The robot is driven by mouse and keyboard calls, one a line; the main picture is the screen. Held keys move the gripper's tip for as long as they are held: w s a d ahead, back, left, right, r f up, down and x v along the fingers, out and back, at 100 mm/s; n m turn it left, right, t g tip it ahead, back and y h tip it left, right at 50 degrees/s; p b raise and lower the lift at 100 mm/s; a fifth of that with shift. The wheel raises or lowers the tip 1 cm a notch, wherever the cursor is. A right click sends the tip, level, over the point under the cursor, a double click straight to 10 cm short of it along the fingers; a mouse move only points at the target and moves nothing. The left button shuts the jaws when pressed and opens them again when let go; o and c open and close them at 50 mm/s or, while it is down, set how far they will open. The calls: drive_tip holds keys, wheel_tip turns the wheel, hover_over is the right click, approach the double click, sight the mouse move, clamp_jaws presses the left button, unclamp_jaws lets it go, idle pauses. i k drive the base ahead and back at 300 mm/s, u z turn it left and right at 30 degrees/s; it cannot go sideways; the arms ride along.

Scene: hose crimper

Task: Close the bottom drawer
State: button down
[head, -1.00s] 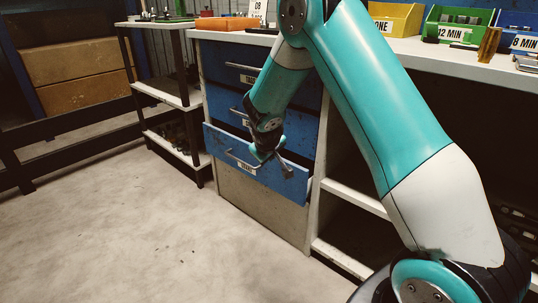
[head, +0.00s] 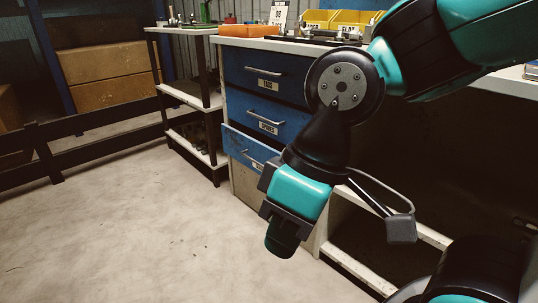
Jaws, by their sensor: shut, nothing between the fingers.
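The bottom drawer (head: 240,146) is the lowest blue drawer in the cabinet, with a bar handle and a label partly hidden. My arm covers its right part. Its visible front looks slightly proud of the cabinet, but I cannot tell by how much. My gripper (head: 401,228) is shut and empty.
Two blue drawers, the top (head: 268,76) and middle (head: 266,117), look shut above it. A shelf rack (head: 190,97) stands left of the cabinet. The workbench top (head: 285,45) carries an orange tray (head: 248,30) and yellow bins (head: 353,20). The floor (head: 110,230) in front is clear.

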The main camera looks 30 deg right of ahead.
sight(253, 154)
drive_tip(key=z, duration=0.2)
drive_tip(key=k, duration=0.25)
drive_tip(key=u, duration=0.8)
drive_tip(key=i, duration=1.5)
drive_tip(key=z, duration=0.75)
